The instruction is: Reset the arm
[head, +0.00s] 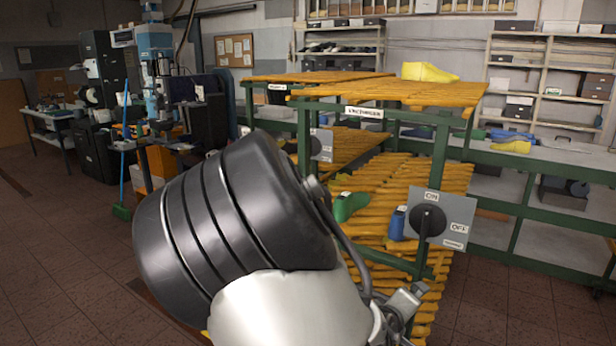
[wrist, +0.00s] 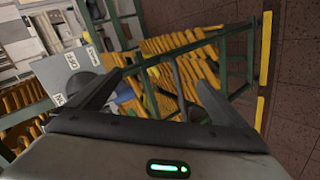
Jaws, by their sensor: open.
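My gripper (wrist: 160,78) is open and empty in the wrist view, its two dark fingers spread apart. Behind the fingers are the rack's green frame and orange slats. In the head view my arm fills the lower middle, raised in front of the rack, and hides part of it. The green-framed rack (head: 443,150) has tiers of orange slats. A yellow shoe last (head: 428,72) lies on its top tier. A green last (head: 350,205) and a blue last (head: 397,223) are on the lower slats.
A grey ON/OFF switch panel (head: 458,222) is on the rack's near side, close to my arm. A long green-framed table (head: 570,158) runs behind, with a yellow last (head: 511,147) on it. Machines (head: 158,75) stand at the left.

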